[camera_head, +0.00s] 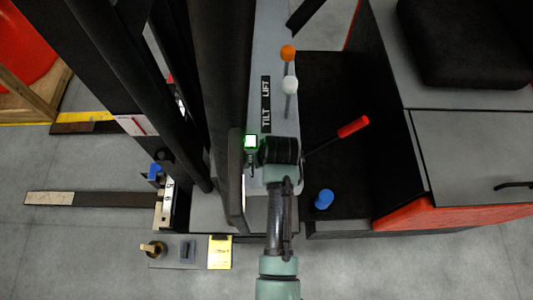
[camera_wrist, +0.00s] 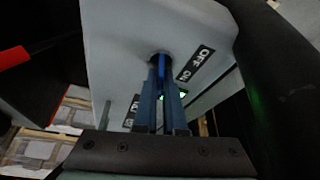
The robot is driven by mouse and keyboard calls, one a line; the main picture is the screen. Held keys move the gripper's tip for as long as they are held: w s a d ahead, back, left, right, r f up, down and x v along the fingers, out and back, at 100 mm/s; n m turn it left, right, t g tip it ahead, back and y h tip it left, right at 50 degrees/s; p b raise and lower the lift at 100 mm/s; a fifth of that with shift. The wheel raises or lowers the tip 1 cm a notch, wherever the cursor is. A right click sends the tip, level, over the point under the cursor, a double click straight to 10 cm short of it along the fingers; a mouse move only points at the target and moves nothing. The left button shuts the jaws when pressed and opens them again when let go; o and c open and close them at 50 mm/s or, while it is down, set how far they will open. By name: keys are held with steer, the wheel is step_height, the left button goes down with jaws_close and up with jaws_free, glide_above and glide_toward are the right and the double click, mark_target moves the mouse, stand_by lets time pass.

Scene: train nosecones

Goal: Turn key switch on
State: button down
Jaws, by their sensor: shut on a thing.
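The key switch (camera_wrist: 158,56) is a dark round part on a light grey panel (camera_wrist: 125,45) in the wrist view. OFF and ON labels (camera_wrist: 195,62) are beside it on the right. My gripper (camera_wrist: 160,68) has its blue fingers close together and shut on the key at the switch. The fingers cover most of the key, so its exact turn cannot be told. A green glow (camera_wrist: 174,96) shows behind the fingers. In the head view my arm's end hides the key and the fingertips.
In the head view, a lit green-white indicator (camera_head: 251,141) is left of my arm's end. Levers with orange (camera_head: 288,53) and white (camera_head: 289,84) knobs stand above it. A red-handled lever (camera_head: 353,127) and a blue knob (camera_head: 324,199) are at right. Dark mast posts (camera_head: 220,70) stand close on the left.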

steer(key=shift+r, duration=0.1)
stand_by(0.3)
steer(key=c, duration=1)
jaws_free()
steer(key=b+v, duration=0.2)
steer(key=v, duration=1.1)
